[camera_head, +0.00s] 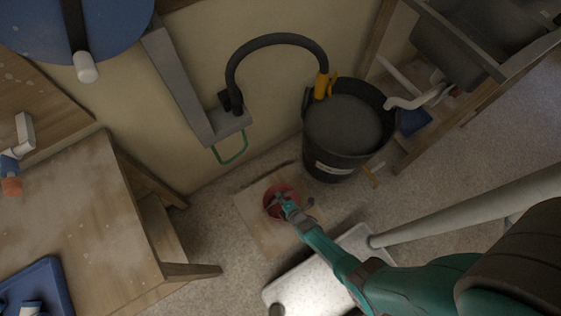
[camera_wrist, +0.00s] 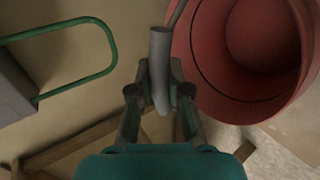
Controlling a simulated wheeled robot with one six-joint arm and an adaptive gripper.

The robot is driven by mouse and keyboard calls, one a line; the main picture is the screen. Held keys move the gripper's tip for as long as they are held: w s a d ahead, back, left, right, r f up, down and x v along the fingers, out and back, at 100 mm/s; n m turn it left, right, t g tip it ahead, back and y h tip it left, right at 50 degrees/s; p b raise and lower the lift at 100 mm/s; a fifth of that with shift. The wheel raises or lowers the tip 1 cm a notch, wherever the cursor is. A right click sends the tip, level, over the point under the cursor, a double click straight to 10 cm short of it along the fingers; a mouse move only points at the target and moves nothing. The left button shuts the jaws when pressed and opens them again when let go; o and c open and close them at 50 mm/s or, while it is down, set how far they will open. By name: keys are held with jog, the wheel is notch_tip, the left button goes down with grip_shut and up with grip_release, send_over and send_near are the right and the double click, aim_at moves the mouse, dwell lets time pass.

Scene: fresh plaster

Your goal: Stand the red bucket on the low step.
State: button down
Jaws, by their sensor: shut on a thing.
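The red bucket (camera_head: 271,205) is over a pale wooden square, which looks like the low step (camera_head: 268,241), in the head view. I cannot tell whether its base touches the wood. In the wrist view the bucket (camera_wrist: 207,72) fills the upper right, with its open mouth facing the camera. My gripper (camera_head: 287,205) is at the bucket's right side in the head view. In the wrist view my gripper (camera_wrist: 159,92) is shut on a grey cylindrical grip (camera_wrist: 159,60), which appears to be the bucket's handle. The bucket's underside is hidden.
A large black tub (camera_head: 321,158) of grey material stands behind, right of the step. A wooden table (camera_head: 80,215) is at left. A grey wall bracket with a green loop (camera_head: 232,158) hangs above. Speckled floor (camera_head: 215,235) lies open between table and step.

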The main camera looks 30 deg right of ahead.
jog(key=shift+f, duration=0.25)
jog(key=c, duration=1.1)
grip_release()
jog(key=shift+r, duration=0.1)
jog(key=v, duration=1.2)
jog(key=shift+s, duration=0.1)
